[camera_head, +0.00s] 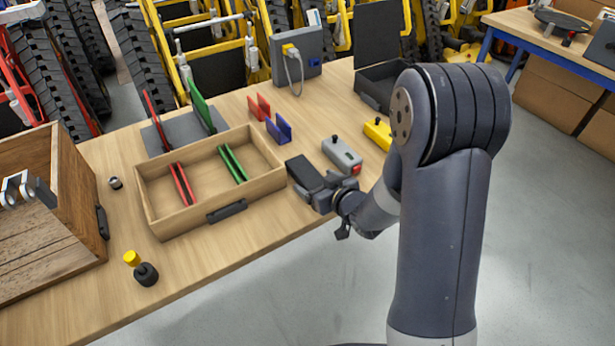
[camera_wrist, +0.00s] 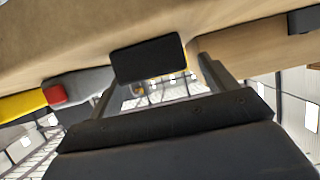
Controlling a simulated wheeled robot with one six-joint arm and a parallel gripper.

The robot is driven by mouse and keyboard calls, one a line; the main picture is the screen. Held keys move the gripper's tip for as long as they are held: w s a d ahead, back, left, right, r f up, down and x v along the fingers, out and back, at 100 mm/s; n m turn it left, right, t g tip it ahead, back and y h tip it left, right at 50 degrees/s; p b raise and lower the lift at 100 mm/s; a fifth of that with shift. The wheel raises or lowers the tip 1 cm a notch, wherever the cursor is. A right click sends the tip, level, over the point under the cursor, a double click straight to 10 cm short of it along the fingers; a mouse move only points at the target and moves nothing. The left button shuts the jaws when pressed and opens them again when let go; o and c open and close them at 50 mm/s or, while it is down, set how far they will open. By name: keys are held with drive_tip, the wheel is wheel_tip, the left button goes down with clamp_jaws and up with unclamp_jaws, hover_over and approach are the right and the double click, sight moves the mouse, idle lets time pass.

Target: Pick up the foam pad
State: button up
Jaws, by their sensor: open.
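A dark, flat rectangular block, which I take to be the foam pad (camera_head: 305,172), lies at the table's front edge, right of the wooden tray. In the wrist view the foam pad (camera_wrist: 148,58) shows as a black rectangle near the fingertips, closer to the left finger. My gripper (camera_head: 321,190) is low at the table edge, at the near side of the pad. In the wrist view my gripper (camera_wrist: 160,68) has its fingers wide apart. I cannot tell whether a finger touches the pad. The gripper partly hides the pad's near end in the head view.
The wooden tray (camera_head: 215,213) with red and green pieces stands left of the pad. A grey box with a red button (camera_head: 342,155) and a yellow block (camera_head: 378,134) lie to the right. An open black case (camera_head: 376,82) stands behind. Floor is free in front.

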sight(313, 180)
drive_tip(key=shift+x, duration=1.55)
drive_tip(key=shift+d, duration=0.1)
drive_tip(key=c, duration=1.1)
